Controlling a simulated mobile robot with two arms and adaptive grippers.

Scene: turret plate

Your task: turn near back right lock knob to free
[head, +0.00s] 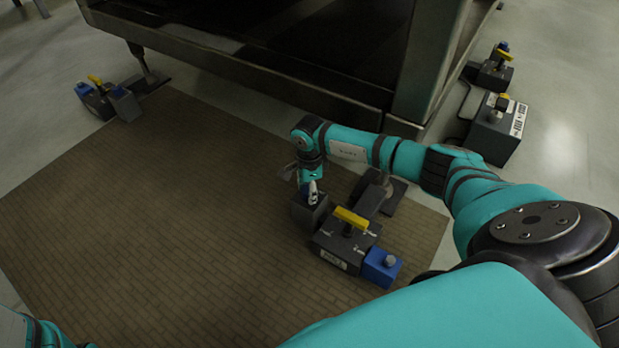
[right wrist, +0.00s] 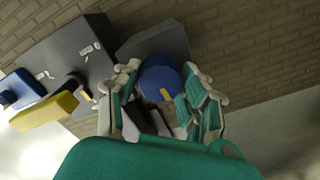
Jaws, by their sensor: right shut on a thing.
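A dark grey lock unit (head: 338,250) stands on the brown mat with a yellow bar handle (head: 350,217) on top. The fingers hide the knob's sides. Of my left side, only some arm shows at the bottom left; its gripper is out of view.
The brown brick-patterned mat (head: 150,215) is mostly clear. A large dark machine frame (head: 240,62) stands behind. A similar lock unit (head: 105,100) is at the far left, another (head: 493,72) at the upper right. A grey box (head: 497,130) stands behind my right arm.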

